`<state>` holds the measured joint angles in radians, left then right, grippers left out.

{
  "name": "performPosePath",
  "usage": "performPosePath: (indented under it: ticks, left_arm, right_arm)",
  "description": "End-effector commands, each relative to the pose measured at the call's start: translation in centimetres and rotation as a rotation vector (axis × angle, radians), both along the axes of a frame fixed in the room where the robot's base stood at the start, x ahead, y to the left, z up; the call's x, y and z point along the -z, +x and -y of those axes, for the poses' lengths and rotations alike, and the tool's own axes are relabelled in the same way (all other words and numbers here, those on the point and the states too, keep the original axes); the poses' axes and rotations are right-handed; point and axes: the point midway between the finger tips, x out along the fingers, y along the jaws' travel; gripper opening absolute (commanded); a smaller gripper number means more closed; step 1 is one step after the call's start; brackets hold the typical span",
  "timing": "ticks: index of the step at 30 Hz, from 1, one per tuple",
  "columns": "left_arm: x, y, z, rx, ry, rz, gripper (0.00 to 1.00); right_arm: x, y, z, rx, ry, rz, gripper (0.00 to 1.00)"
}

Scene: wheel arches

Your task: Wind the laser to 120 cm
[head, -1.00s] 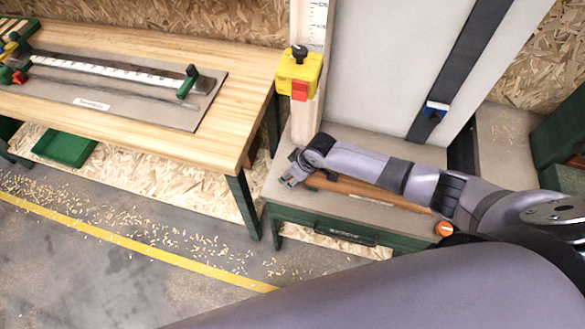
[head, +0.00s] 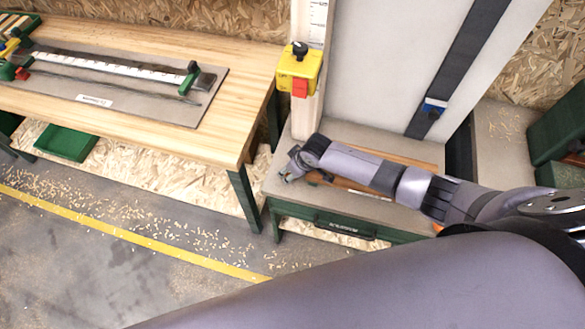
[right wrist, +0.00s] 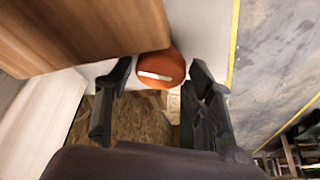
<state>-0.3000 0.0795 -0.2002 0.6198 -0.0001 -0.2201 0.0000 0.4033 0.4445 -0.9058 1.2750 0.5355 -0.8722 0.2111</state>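A yellow box (head: 299,69) with a black knob on top and a red front part sits on a pale upright post with a ruled scale (head: 317,20). I cannot read the scale's numbers or tell surely whether this box is the laser. An orange round knob with a white bar (right wrist: 160,69) shows in the right wrist view beside a brown wooden piece (right wrist: 85,30). My left gripper is not in view.
A wooden bench (head: 235,110) at the left bears a grey plate (head: 190,110) with a white ruled bar. A green-framed cabinet (head: 345,222) stands under my right arm. A large grey panel (head: 385,60) rises behind it. The floor in front has shavings and a yellow line.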

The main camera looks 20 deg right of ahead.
Motion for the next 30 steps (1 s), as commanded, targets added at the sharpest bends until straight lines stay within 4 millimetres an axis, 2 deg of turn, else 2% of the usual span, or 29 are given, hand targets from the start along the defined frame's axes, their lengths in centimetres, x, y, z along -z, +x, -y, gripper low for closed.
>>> performPosePath:
  ticks: [5,17,23,30]
  left_arm:
    - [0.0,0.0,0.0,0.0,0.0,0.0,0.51]
    - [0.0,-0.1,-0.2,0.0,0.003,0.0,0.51]
    - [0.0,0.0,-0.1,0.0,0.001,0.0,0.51]
    - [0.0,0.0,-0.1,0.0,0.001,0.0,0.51]
  right_arm:
    - [0.0,0.0,0.0,0.0,0.0,0.0,0.62]
    - [-0.6,-0.2,0.1,0.0,0.001,0.0,0.62]
    - [-3.3,-1.2,0.7,-0.002,0.001,0.003,0.62]
    - [-7.8,-2.9,1.5,-0.001,0.0,0.001,0.62]
